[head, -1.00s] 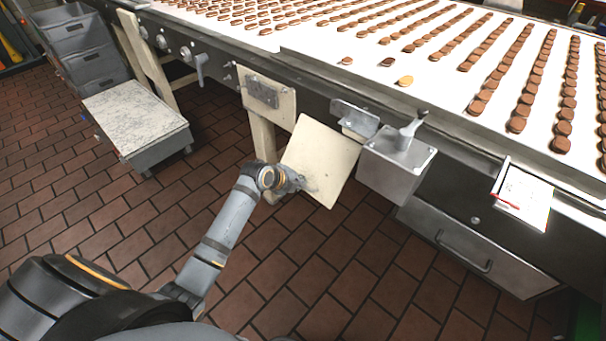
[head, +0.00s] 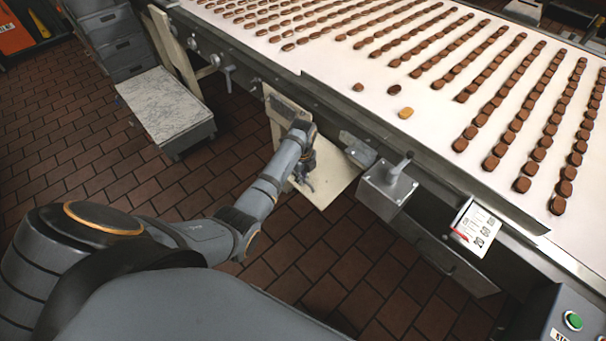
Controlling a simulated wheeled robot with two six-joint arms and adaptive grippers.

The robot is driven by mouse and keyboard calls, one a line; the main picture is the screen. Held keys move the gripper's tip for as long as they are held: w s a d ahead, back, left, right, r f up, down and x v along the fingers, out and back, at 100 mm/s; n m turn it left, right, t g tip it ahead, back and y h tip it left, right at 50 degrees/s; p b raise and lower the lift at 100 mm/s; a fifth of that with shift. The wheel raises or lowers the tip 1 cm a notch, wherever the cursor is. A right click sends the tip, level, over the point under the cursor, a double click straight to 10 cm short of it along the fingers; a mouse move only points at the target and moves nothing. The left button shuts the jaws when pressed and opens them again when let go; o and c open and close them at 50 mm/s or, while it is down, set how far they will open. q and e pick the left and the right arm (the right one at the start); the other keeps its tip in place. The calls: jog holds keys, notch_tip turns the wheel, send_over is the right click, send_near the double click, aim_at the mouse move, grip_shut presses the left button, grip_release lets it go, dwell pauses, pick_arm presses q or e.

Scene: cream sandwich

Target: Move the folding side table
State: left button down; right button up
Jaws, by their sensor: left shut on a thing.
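The folding side table, a cream square panel (head: 338,182), sits tilted at the side of the conveyor, beside the metal dispenser box. My left gripper (head: 303,182) is at the panel's left part, shut on it. My forearm and wrist hide the panel's left edge and part of the cream support behind it. My right gripper is not in view.
The conveyor (head: 330,55) with rows of brown biscuits runs along the back and right. A low marble-topped cart (head: 165,103) and stacked grey crates (head: 112,40) are at left. Brick floor is clear between.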

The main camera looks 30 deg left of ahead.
pick_arm(q)
notch_tip(320, 180, up, 2)
jog(key=shift+r+g+p, duration=0.2)
jog(key=shift+g+p, duration=0.3)
jog(key=shift+p, duration=0.3)
jog(key=shift+w+r+p, duration=0.1)
jog(key=shift+r+p, duration=0.35)
jog(key=shift+p, duration=0.1)
jog(key=shift+w+r, duration=0.2)
jog(key=shift+w, duration=0.05)
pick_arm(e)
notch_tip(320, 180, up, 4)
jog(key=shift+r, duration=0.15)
pick_arm(q)
jog(key=shift+w+r, duration=0.1)
jog(key=shift+r, duration=0.1)
jog(key=c, duration=1.7)
grip_release()
jog(key=shift+s, duration=0.2)
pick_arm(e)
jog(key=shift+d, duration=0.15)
pick_arm(q)
notch_tip(320, 180, up, 12)
jog(key=w, duration=0.1)
jog(key=shift+d, duration=0.25)
